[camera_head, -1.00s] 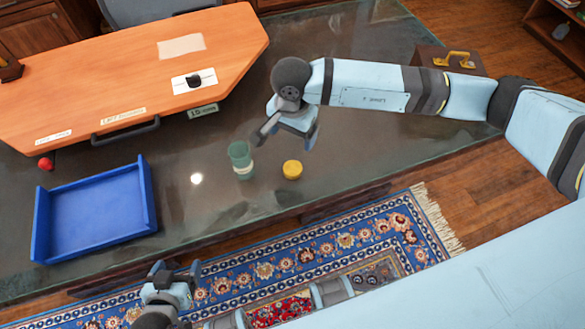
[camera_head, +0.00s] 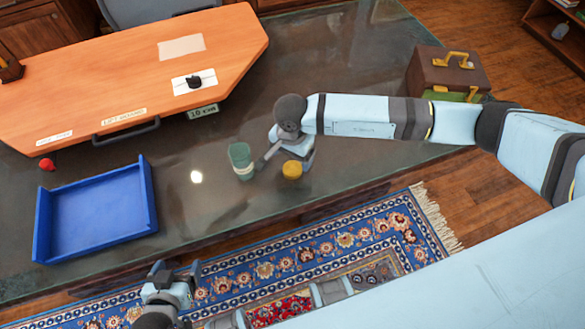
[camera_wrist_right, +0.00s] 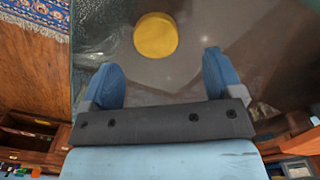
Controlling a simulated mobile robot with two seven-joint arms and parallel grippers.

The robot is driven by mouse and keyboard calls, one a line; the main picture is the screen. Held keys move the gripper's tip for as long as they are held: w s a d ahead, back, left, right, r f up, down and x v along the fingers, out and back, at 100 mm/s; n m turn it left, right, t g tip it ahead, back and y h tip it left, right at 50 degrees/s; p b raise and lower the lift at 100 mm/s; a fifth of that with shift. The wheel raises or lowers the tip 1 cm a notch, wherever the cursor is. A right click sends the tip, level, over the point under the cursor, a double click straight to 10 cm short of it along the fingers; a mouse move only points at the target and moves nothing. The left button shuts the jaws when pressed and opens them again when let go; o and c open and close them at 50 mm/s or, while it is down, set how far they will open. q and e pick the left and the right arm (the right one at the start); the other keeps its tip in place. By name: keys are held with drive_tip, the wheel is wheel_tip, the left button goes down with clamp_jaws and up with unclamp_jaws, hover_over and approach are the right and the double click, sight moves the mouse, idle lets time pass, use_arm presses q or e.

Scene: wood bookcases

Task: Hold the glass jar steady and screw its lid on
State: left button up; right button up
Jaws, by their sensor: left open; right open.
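The glass jar (camera_head: 240,160) is greenish with a pale band and stands upright on the dark glass-topped table. The yellow lid (camera_head: 292,170) lies on the table to the right of the jar, apart from it. My right gripper (camera_head: 284,158) is open and empty, close beside the lid. In the right wrist view the lid (camera_wrist_right: 155,36) shows beyond and between the two blue fingers (camera_wrist_right: 162,72), not gripped. My left gripper (camera_head: 172,272) is open and empty, low in the head view over the rug, in front of the table's near edge.
A blue tray (camera_head: 40,223) stands on the table at left, with a red ball (camera_head: 46,164) behind it. An orange raised board (camera_head: 120,75) fills the back left. A brown case (camera_head: 450,72) with a yellow handle is at the back right. The patterned rug (camera_head: 330,250) lies in front.

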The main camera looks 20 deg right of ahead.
sight(292, 168)
drive_tip(key=f, duration=0.5)
drive_tip(key=shift+s+p, duration=0.3)
drive_tip(key=shift+p, duration=0.1)
drive_tip(key=c, duration=1)
